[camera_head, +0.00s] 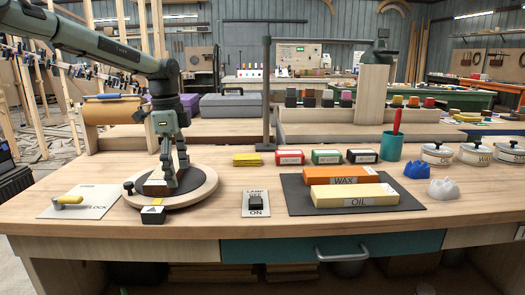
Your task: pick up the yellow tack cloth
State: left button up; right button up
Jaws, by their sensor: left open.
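The yellow tack cloth (247,159) looks like a small folded yellow pad. It lies flat on the wooden workbench (225,220), left of a red-and-white box (290,157). My left gripper (160,188) points down over a round wooden turntable (205,190), left of the cloth and nearer the front edge. It is open and apart from the cloth. I cannot tell whether its fingertips touch the turntable. My right gripper is not in view.
A lamp switch plate (256,204) lies in front of the cloth. A dark mat (410,204) holds an orange WAX block (340,175) and a yellow OIL block (355,195). A dark post (266,95) stands behind the cloth. A teal cup (391,147) stands right.

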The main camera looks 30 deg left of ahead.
aim_at(241, 160)
jog(key=i, duration=1.1)
